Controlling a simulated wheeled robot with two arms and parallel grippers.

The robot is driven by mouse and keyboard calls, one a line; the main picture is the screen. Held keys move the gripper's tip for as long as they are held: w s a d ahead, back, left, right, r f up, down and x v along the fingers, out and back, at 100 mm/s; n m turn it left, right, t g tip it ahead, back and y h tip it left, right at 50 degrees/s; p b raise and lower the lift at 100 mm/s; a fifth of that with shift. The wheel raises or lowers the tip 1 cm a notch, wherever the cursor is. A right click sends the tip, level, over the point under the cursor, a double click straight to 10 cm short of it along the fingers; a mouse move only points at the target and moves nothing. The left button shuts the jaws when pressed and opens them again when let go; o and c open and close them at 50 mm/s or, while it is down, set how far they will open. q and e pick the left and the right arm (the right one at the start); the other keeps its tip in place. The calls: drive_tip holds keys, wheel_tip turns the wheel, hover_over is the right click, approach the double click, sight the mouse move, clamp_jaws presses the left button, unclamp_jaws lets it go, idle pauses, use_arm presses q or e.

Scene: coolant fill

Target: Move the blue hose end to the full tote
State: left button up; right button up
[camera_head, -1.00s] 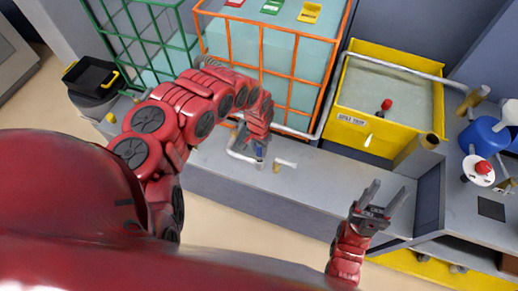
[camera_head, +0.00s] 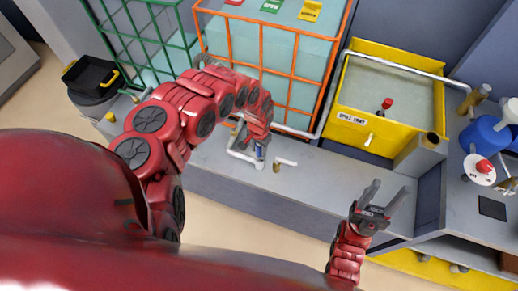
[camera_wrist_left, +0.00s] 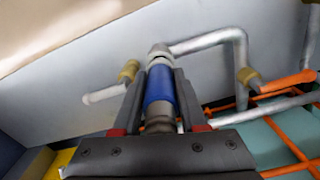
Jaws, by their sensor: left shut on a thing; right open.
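My left gripper (camera_head: 258,146) is shut on the blue hose end (camera_wrist_left: 160,88), low over the grey bench in front of the orange-caged tote (camera_head: 262,60). In the left wrist view the blue sleeve lies between my two fingers (camera_wrist_left: 160,100). Its pale collar meets a grey bent pipe (camera_wrist_left: 205,41); I cannot tell whether they are joined. Brass fittings sit on the pipework on both sides. The orange-caged tote looks pale teal to near its top. A green-caged tote (camera_head: 150,45) stands left of it, with teal lower down. My right gripper (camera_head: 384,200) is open and empty above the bench's front edge.
A yellow spill tray (camera_head: 350,122) with a red-topped item stands right of the totes. A black bucket (camera_head: 93,77) stands at far left. Blue containers (camera_head: 484,135) stand at far right. A short pipe stub (camera_head: 286,162) lies close right of my left gripper.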

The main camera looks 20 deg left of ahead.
use_arm(q)
drive_tip(key=shift+f+b, duration=0.85)
drive_tip(key=shift+f, duration=0.25)
drive_tip(key=o, duration=1.1)
drive_tip(key=shift+o, duration=0.2)
wheel_tip(320, 180, up, 6)
drive_tip(key=shift+w+a+r+p, duration=0.15)
drive_tip(key=shift+r+p, duration=0.1)
drive_tip(key=shift+p, duration=0.45)
wheel_tip(320, 180, up, 11)
drive_tip(key=p, duration=0.6)
drive_tip(key=shift+c, duration=0.4)
